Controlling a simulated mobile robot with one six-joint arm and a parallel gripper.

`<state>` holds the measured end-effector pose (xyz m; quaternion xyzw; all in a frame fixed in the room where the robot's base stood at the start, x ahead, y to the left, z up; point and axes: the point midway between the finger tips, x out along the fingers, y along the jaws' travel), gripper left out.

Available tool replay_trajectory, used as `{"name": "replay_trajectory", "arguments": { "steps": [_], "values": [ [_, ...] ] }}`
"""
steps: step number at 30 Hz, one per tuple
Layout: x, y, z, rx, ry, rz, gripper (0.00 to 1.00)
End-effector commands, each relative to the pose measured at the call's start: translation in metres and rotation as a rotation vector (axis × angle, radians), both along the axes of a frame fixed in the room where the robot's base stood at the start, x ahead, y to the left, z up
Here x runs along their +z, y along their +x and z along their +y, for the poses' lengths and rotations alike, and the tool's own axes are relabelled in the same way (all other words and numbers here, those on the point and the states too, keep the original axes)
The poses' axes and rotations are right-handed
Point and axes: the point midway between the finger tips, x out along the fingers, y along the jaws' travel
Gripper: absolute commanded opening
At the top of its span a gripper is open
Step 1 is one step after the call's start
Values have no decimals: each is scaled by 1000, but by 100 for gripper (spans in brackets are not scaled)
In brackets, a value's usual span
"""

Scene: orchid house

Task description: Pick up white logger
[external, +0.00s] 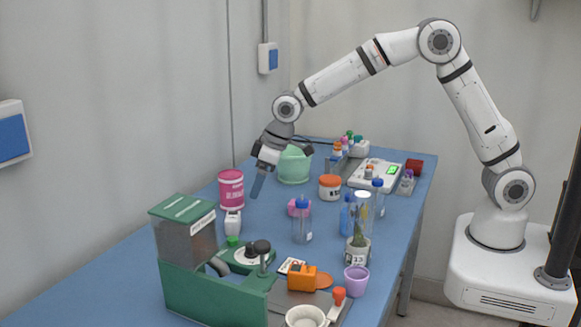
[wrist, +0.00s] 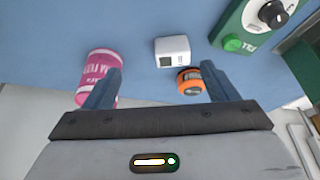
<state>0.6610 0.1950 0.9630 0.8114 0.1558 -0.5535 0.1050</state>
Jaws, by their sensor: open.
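The white logger (wrist: 173,46), a small white box with a grey display, lies on the blue table beyond my fingertips in the wrist view. In the external view a small white box (external: 233,222) stands in front of the pink jar and appears to be the same logger. My gripper (external: 262,180) hangs above the table's left side, fingers pointing down, apart from the logger. In the wrist view my gripper (wrist: 161,75) is open and empty, with the logger ahead of the gap between its fingers.
A pink jar (wrist: 97,72) is by the left finger, partly hidden by it. An orange and black round item (wrist: 190,82) lies close to the logger and right finger. A green machine (external: 200,285) stands in front. Bottles and pots crowd the table's right side.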

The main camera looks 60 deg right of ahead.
Motion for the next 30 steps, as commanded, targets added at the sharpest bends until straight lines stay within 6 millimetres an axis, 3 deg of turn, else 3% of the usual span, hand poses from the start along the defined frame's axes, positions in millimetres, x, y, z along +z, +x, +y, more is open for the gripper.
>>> {"name": "replay_trajectory", "arguments": {
  "steps": [3, 7, 25, 30],
  "values": [
    [-24, 19, 24, 30, 2, -8, 80],
    [-35, 29, 35, 43, 5, -18, 80],
    [-100, 56, 45, 45, 4, -16, 80],
    [-108, 60, 46, 45, 5, -17, 80]
  ]
}}
